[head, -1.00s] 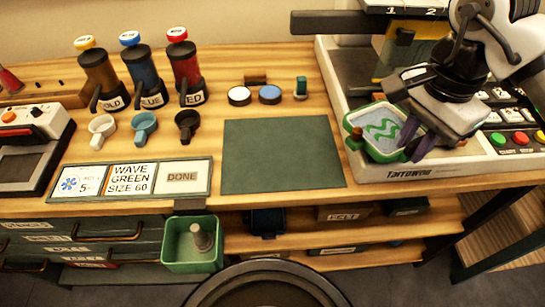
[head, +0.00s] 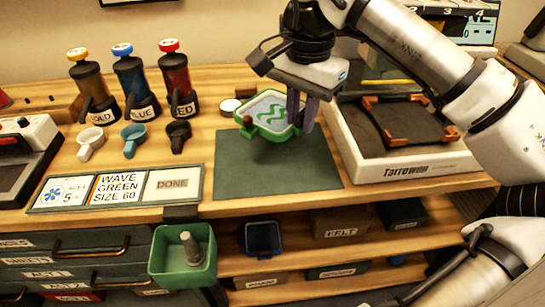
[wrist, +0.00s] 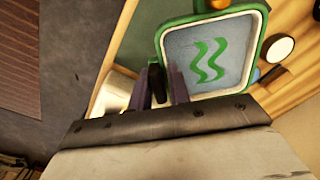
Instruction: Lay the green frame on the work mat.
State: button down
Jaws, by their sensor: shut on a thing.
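The green frame (head: 269,114) has a pale screen with a green wave mark. In the head view it is held tilted above the back part of the dark green work mat (head: 270,175), apparently clear of its surface. My gripper (head: 301,112) is shut on the frame's right side. In the wrist view the frame (wrist: 208,55) sits beyond the fingers of my gripper (wrist: 165,85), which partly hide its near edge.
A white Tarrowell machine (head: 405,165) with a dark bed stands right of the mat. The order cards (head: 115,188) lie to its left. Small cups (head: 134,137) and colour bottles (head: 130,85) stand behind them. A green bin (head: 182,262) hangs below the table edge.

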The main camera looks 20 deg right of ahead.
aim_at(297, 165)
notch_tip(297, 165, down, 9)
jog(key=shift+r+b, duration=0.15)
jog(key=shift+b, duration=0.15)
jog(key=c, duration=1.3)
grip_release()
notch_tip(297, 165, up, 12)
jog(key=shift+s+d+p, duration=0.1)
jog(key=shift+p, duration=0.5)
